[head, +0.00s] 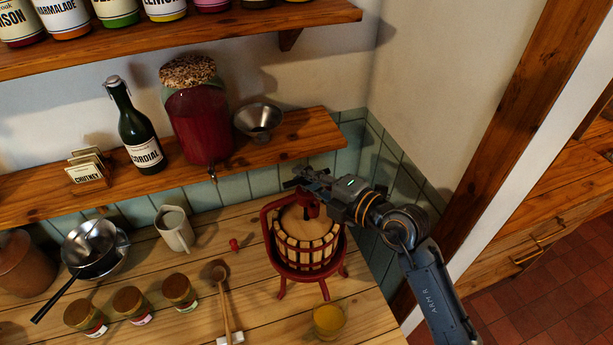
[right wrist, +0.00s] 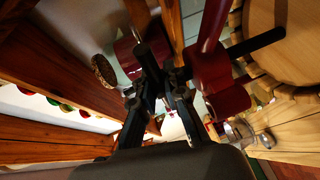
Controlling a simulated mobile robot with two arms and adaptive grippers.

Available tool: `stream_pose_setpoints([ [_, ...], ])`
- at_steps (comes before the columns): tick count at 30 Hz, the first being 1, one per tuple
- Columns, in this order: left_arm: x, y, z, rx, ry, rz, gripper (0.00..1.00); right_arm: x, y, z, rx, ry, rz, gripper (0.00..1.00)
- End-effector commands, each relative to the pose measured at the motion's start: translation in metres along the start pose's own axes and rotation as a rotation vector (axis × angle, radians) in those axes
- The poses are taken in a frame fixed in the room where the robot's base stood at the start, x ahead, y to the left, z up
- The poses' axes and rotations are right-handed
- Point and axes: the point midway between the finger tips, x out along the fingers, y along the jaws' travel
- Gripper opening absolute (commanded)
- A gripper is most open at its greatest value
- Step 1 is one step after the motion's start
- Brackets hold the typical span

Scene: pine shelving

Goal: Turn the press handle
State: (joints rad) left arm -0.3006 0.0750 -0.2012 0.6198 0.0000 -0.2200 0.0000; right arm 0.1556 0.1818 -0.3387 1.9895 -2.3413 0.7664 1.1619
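The press (head: 307,262) stands on the worktop, with a red metal frame and legs, a slatted wooden basket and a pale wooden disc on top. Its red screw hub (right wrist: 220,82) carries a dark handle bar (right wrist: 262,41), which sticks out on both sides in the right wrist view. My right gripper (head: 308,182) is above the press at the hub's height. In the right wrist view its fingers (right wrist: 162,82) close around the bar's near end, beside the hub. The gripper hides part of the bar in the head view. My left gripper is not in view.
A shelf (head: 300,135) behind the press holds a red drink jar (head: 203,125), a cordial bottle (head: 138,130) and a metal funnel (head: 258,120). A wall rises close right.

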Motion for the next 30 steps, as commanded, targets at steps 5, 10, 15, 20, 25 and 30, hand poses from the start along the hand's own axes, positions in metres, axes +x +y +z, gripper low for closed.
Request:
stream_pose_setpoints([
  [5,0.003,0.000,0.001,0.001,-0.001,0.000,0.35,0.000,-0.001,0.001,-0.005,0.013,-0.003,0.00],
  [10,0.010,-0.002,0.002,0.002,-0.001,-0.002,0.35,0.000,-0.003,0.002,-0.017,0.070,-0.008,0.00],
  [15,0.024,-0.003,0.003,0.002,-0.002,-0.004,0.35,0.001,-0.004,0.003,-0.038,0.179,-0.016,0.00],
  [20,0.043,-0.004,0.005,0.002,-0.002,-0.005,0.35,0.001,-0.006,0.004,-0.065,0.317,-0.027,0.00],
  [25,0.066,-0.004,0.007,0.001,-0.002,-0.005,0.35,0.001,-0.006,0.004,-0.094,0.475,-0.040,0.00],
  [30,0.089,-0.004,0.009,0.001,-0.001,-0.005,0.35,0.002,-0.006,0.004,-0.122,0.633,-0.051,0.00],
])
